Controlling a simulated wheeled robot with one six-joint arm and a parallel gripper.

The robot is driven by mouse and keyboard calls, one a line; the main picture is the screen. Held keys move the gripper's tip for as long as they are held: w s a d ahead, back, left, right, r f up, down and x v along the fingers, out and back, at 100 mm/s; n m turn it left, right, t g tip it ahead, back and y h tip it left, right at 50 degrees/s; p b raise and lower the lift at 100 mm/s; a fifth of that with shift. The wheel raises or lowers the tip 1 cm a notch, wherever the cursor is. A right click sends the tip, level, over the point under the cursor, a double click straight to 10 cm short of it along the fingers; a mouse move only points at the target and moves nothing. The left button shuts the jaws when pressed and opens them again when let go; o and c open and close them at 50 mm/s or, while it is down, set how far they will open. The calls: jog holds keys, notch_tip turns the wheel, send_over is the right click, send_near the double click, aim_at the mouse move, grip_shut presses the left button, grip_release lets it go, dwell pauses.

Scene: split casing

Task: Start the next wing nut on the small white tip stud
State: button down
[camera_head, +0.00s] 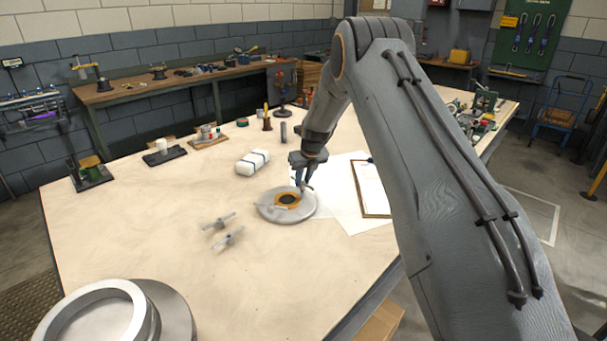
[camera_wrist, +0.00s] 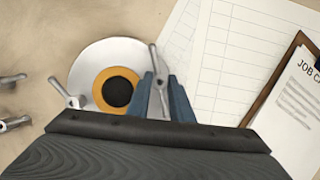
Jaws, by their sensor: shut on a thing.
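The round grey casing (camera_head: 268,212) lies on the table with an orange ring and dark centre; it also shows in the wrist view (camera_wrist: 88,68). My gripper (camera_head: 305,186) is over the casing's right edge. In the wrist view its blue fingers (camera_wrist: 163,100) are shut on a grey wing nut (camera_wrist: 157,66), which overlaps the right rim. Another wing nut (camera_wrist: 66,93) is at the casing's left rim. Two loose wing nuts (camera_head: 219,221) (camera_head: 228,238) lie on the table left of the casing. I cannot make out the small white tip stud; the gripper and held nut may cover it.
White paper sheets (camera_head: 335,190) and a clipboard (camera_head: 371,187) lie right of the casing. A white strapped bundle (camera_head: 252,162) lies behind it. A large metal ring (camera_head: 100,318) is at the front left. The table's left-middle is mostly clear.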

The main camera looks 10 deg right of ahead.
jog(key=shift+s+f+m, duration=0.15)
jog(key=shift+m, duration=0.25)
jog(key=c, duration=1.5)
grip_release()
jog(key=shift+a, duration=0.1)
jog(key=shift+r+p, duration=0.8)
jog(key=shift+r, duration=1.85)
jog(key=shift+b+v, duration=1.25)
jog(key=shift+v, duration=2.6)
